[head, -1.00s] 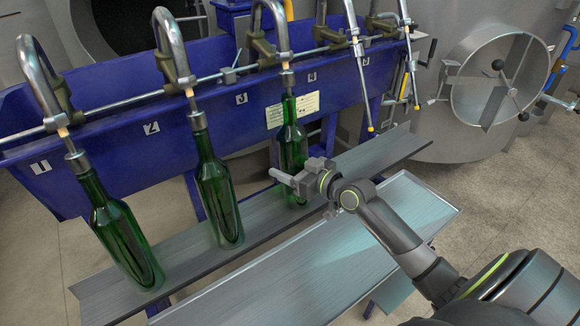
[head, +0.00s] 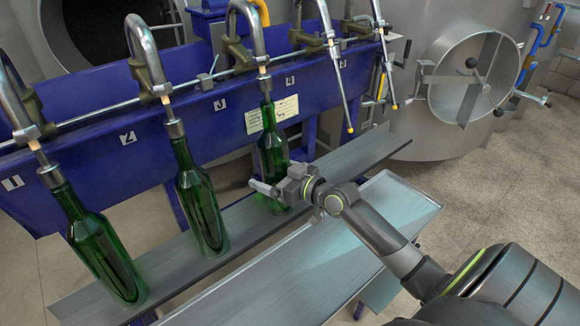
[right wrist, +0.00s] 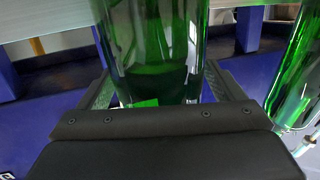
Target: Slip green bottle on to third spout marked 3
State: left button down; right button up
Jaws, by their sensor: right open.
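A green bottle (head: 272,150) stands upright under the third spout (head: 264,82), to the right of the marking 3 (head: 220,104). Its neck meets the spout's end, and its base is at the grey shelf. My right gripper (head: 268,190) is at the lower part of this bottle. In the right wrist view the bottle (right wrist: 152,55) is between the two spread fingers (right wrist: 158,88), which are open. Part of the lower bottle is hidden by the gripper in the head view. My left gripper is not in view.
Two more green bottles hang at the first (head: 98,245) and second (head: 200,200) spouts. The grey shelf (head: 340,160) runs beneath, with a metal tray (head: 395,205) in front. The blue trough (head: 180,150) is behind. Yellow-tipped rods (head: 342,85) hang at the right.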

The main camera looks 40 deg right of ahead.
pick_arm(q)
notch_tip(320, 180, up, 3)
jog(key=p, duration=0.2)
jog(key=shift+p, duration=0.4)
pick_arm(e)
jog(key=v, duration=1.7)
jog(key=shift+s+a, duration=0.1)
